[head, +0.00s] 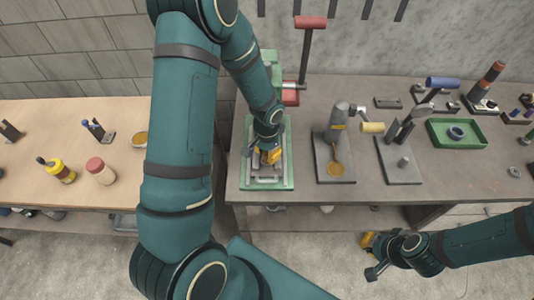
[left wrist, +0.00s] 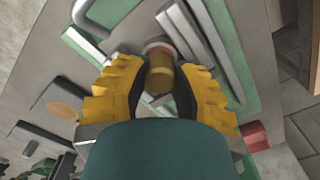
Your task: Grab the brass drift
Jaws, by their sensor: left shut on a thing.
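My left gripper (head: 268,156) is over a green-edged machine (head: 285,182) on the grey bench. In the left wrist view its yellow ribbed fingers (left wrist: 158,85) are shut on a short brass cylinder, the brass drift (left wrist: 158,77). The drift sits between the two pads, with its far end near a pale round part of the machine. I cannot tell whether it touches the machine. In the head view the gripper mostly hides the drift. My right gripper (head: 371,256) is empty, low in front of the bench, with its fingers apart.
A small grey arbor-like press (head: 337,140) stands right of the machine, with a brass disc at its base. Further right are a grey stand (head: 400,165) and a green tray (head: 440,143) with a dark ring. A wooden bench (head: 120,180) with bottles lies left.

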